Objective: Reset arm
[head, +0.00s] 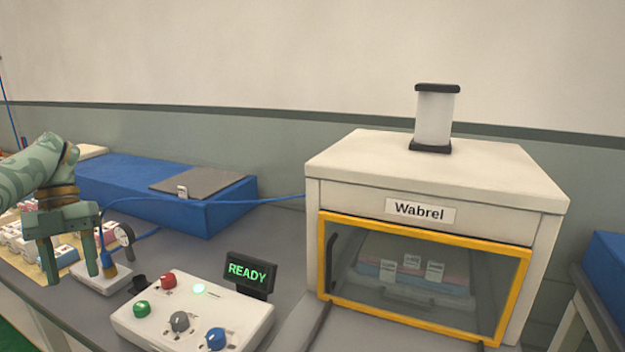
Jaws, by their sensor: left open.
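My left gripper (72,262) hangs at the left of the head view, with its two fingers pointing down and apart. It is open, with nothing seen gripped between its fingers. It is near a small white block with a round gauge (124,234) and a blue hose fitting (109,262) just to its right. I cannot tell whether it touches them. My green left arm (35,170) comes in from the left edge. My right gripper is not in view.
A white control box (190,318) with coloured knobs has a sign (250,272) reading READY. A white Wabrel machine (440,165) with a yellow-framed window (415,312) stands right.

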